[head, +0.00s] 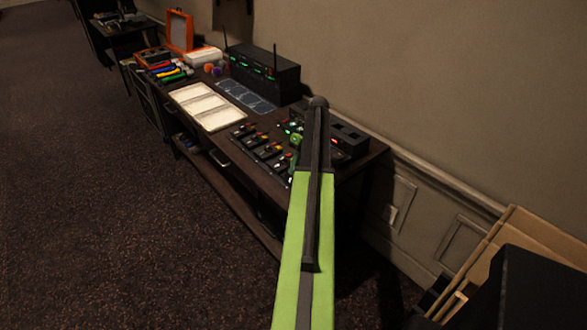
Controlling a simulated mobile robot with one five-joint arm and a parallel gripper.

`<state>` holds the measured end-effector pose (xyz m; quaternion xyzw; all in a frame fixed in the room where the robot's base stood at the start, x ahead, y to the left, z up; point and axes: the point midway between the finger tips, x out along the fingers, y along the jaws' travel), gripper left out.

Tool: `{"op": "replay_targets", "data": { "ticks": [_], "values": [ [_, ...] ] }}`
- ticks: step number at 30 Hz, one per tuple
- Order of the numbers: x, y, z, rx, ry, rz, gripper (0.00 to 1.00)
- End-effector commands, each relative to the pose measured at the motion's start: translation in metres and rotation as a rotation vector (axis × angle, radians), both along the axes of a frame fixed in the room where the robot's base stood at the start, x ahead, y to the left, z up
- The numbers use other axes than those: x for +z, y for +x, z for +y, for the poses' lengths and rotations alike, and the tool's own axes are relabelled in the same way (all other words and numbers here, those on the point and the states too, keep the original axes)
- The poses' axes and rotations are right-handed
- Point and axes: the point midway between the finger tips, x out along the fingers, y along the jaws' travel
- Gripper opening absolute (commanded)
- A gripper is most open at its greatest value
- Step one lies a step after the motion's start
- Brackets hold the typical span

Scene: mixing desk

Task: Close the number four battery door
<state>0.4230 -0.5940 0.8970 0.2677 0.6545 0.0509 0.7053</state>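Several small dark packs (264,148) with coloured lights lie in a row on the dark desk (236,147), toward its near end. They may be the ones with the battery doors, but no number can be read. I cannot tell which is number four, or whether any door is open or shut. My arm reaches over the near end of the desk. A small green part at its far end, apparently my gripper (296,140), is beside the packs. Its fingers are too small and partly hidden, so contact cannot be told.
A black unit with antennas (264,70) stands at the desk's back. Cardboard sheets (488,256) lean at right. Open carpet (110,210) lies left.

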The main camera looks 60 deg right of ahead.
Motion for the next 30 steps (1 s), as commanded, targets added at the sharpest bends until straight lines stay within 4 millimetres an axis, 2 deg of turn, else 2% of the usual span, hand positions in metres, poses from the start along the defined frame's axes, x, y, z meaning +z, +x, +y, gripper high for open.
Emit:
{"op": "replay_targets", "data": {
  "ticks": [23,30],
  "values": [
    [0.0001,0.0007,0.0007,0.001,0.0,0.0,0.0],
    [0.0001,0.0008,0.0006,0.001,0.0,0.0,0.29]
  ]
}}
